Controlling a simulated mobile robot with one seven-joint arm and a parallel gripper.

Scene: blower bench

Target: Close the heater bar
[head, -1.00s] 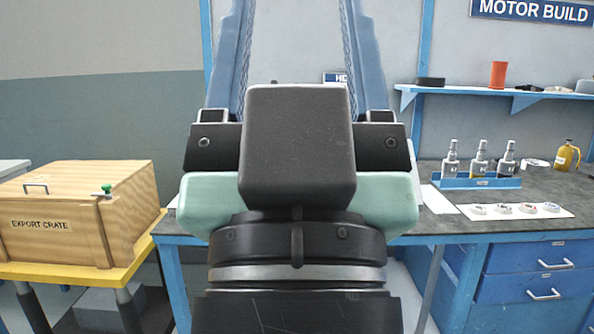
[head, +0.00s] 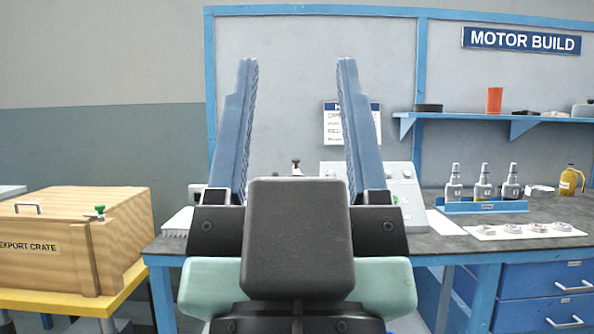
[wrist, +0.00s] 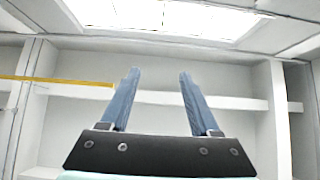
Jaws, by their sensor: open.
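My gripper (head: 296,66) is open and empty, with two blue fingers pointing up in front of the bench. It also shows in the wrist view (wrist: 158,76), where its fingers point toward a pale ceiling and shelf-like ledges. A light grey sloped machine panel (head: 401,184) stands on the bench behind the right finger. A small black knob or handle (head: 296,167) shows between the fingers. My gripper hides much of this machine. I cannot make out the heater bar or tell whether it is open or closed.
A wooden export crate (head: 125,228) stands on a yellow table at left. On the bench (head: 438,242) at right are a blue rack of bottles (head: 484,207), a white strip with several rings (head: 484,237) and a yellow can (head: 568,181). A blue shelf (head: 470,118) is above.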

